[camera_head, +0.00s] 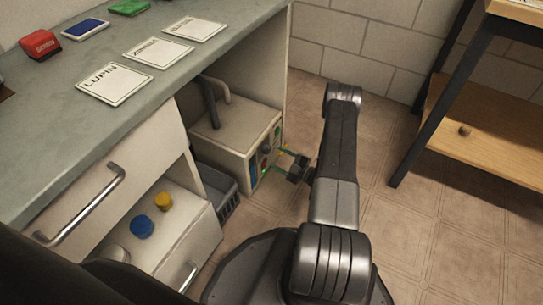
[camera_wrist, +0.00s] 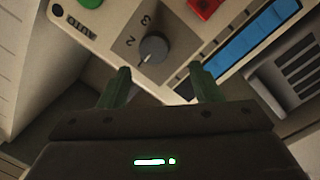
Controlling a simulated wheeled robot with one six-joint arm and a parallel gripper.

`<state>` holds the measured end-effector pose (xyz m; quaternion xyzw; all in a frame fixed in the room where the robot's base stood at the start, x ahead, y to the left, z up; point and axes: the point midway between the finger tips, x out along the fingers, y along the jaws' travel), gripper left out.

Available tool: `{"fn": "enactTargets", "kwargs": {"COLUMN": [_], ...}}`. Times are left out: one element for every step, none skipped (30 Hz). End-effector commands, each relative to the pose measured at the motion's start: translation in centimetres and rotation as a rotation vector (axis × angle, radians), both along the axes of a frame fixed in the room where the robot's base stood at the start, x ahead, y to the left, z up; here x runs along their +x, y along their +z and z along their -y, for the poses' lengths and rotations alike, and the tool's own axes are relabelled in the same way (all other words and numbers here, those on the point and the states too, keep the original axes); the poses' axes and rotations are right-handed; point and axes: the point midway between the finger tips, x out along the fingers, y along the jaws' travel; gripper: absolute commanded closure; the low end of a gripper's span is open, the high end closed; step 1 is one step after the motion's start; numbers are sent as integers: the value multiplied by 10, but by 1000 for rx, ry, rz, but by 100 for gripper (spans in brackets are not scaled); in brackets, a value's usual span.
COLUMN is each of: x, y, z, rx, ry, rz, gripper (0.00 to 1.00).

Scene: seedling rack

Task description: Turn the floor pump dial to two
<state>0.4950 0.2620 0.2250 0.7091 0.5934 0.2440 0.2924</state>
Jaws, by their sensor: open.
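The floor pump (camera_head: 222,138) is a cream box with a hose on top, standing under the counter, its control panel facing my gripper (camera_head: 280,163). The round grey dial (camera_wrist: 153,47) is on that panel, with the digits 2 and 3 printed beside it. A pale pointer mark shows at its lower-left edge; I cannot tell exactly which setting it marks. In the wrist view my gripper (camera_wrist: 159,75) is open, with green fingertips to the left and right just below the dial. They appear apart from it. Nothing is between them.
The panel also has a red button (camera_wrist: 203,6), a green button (camera_wrist: 90,2) and a blue strip (camera_wrist: 248,50). A grey crate (camera_head: 217,196) stands beside the pump. An open drawer (camera_head: 172,235) is at left.

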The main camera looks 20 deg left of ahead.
Motion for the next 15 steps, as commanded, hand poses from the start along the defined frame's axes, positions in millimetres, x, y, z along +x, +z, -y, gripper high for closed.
{"fn": "enactTargets", "kwargs": {"x": [1,2,3,3,4,5,6,7,7,8,8,8,8,9,9], "y": [-2,-2,-2,-2,-2,-2,-2,-2,-1,-1,-1,0,0,0,0], "z": [-10,-14,-19,-24,-27,-31,-35,-37,-40,-42,-43,-45,-46,-46,-46], "rx": [0,1,1,1,0,0,0,1,1,1,0,0,1,0,0], "ry": [4,5,4,4,2,2,3,2,1,1,1,1,1,0,0], "rz": [1,1,1,1,2,2,1,1,1,1,1,1,1,1,1], "gripper": [42,42,42,42,42,42,42,42,42,42,42,42,42,42,42]}}
